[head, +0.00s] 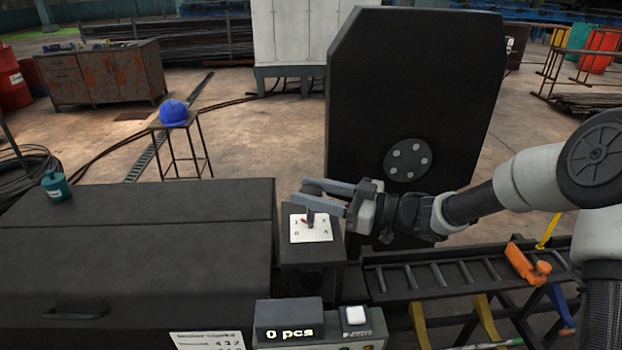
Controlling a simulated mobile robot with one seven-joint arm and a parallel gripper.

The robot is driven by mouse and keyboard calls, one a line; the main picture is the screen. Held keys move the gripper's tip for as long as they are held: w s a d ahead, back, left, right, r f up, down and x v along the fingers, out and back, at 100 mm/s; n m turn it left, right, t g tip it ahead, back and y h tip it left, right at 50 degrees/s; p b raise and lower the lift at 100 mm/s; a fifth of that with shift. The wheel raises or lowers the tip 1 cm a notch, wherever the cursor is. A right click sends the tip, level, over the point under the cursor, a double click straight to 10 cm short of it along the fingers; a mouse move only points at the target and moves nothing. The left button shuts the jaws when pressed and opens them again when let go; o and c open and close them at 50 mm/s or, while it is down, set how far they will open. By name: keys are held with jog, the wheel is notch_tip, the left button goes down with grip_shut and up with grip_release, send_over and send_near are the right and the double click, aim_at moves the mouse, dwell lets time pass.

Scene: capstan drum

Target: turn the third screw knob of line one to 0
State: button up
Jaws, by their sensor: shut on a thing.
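A white square dial plate (300,232) lies on top of a dark box, with a mark near each corner too small to read surely. A dark stem with a small red pointer (306,221) stands on it, the pointer towards the plate's upper left. My gripper (307,192) reaches in from the right, just above the plate, its two grey fingers pointing left. It is shut on the dark knob (312,187), which shows between the fingers. The fingers partly hide the knob, and I cannot see clearly how it joins the stem.
A display (289,331) reading "0 pcs" and a white button (356,315) stand in front. A long dark housing (120,250) lies left. A tall black panel (410,90) rises behind my gripper. A roller track (450,275) with an orange tool (527,262) is at right.

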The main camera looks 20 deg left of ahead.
jog(key=n+g+p, duration=0.1)
jog(key=n+g, duration=0.1)
jog(key=g, duration=0.2)
jog(key=shift+w+a+n+h, duration=0.1)
jog(key=shift+n+h, duration=0.3)
jog(key=n+g+h, duration=0.1)
jog(key=g, duration=0.1)
jog(key=n+g, duration=0.1)
jog(key=g, duration=0.1)
jog(key=shift+f+n+h+b, duration=0.15)
jog(key=shift+n+h+b, duration=0.2)
jog(key=shift+n+h, duration=0.05)
jog(key=n+g+h+b, duration=0.1)
jog(key=n+g+h, duration=0.1)
jog(key=n+g, duration=0.1)
jog(key=shift+g+h, duration=0.4)
jog(key=shift+g, duration=0.1)
jog(key=shift+h, duration=0.3)
jog(key=shift+r+n+g+h, duration=0.2)
jog(key=shift+n+g+h, duration=0.3)
jog(key=shift+n+g, duration=0.1)
jog(key=o, duration=1.1)
jog(key=shift+c, duration=0.2)
notch_tip(320, 180, up, 10)
jog(key=shift+r+p, duration=0.1)
jog(key=shift+p, duration=0.55)
